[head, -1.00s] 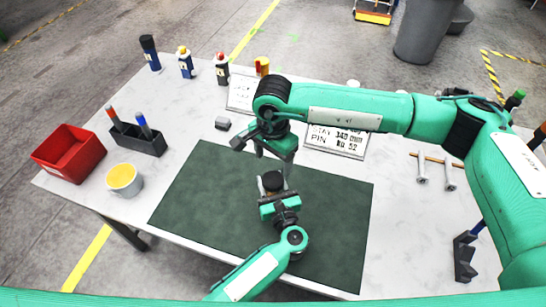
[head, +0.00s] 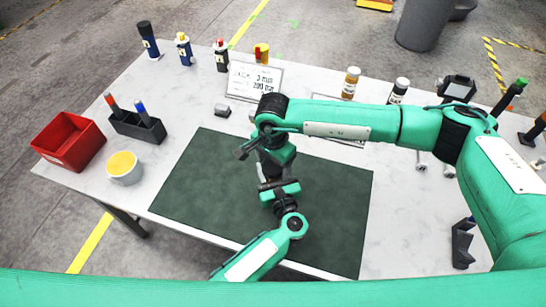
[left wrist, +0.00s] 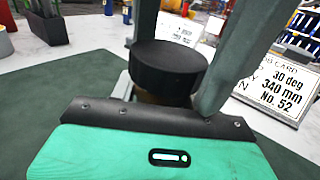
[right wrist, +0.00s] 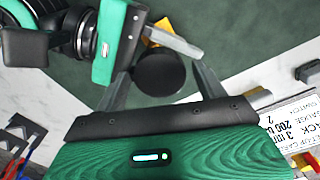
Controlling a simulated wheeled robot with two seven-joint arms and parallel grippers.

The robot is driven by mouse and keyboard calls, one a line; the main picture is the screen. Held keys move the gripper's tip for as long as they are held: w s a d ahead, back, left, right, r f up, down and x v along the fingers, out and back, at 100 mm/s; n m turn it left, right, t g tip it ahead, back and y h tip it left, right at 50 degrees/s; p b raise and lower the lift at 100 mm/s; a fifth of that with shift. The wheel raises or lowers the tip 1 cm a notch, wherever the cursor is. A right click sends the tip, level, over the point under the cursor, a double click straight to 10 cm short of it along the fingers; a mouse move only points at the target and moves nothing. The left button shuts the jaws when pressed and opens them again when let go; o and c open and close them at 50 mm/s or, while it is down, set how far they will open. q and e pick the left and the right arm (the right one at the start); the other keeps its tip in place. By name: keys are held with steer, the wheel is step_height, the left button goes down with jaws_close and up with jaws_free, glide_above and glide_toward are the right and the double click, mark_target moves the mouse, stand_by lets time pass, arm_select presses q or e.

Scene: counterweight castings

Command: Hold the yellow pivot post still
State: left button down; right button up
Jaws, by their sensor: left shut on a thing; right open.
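The pivot post stands on the dark green mat (head: 325,215). Its round black top (left wrist: 165,68) shows in the left wrist view, with a narrow brownish-yellow part (left wrist: 160,97) below it. My left gripper (head: 270,178) is shut on the post from the near side, one finger on each side. In the right wrist view the black top (right wrist: 159,75) lies between the spread fingers of my open right gripper (right wrist: 163,88). A yellow piece (right wrist: 160,33) shows beside the left gripper there; I cannot tell if it belongs to the post. The head view mostly hides the post.
A red bin (head: 68,143), a yellow-topped cup (head: 124,168) and a black pen holder (head: 137,127) stand on the left. A job card (head: 254,80) and several bottles are at the back. A dark bracket (head: 462,243) is at the right. The mat's left part is clear.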

arm_select(q)
steer(key=shift+f, duration=0.1)
arm_select(e)
steer(key=c, duration=1)
steer(key=o, duration=1.1)
steer(key=shift+o, duration=0.2)
step_height(320, 180, up, 12)
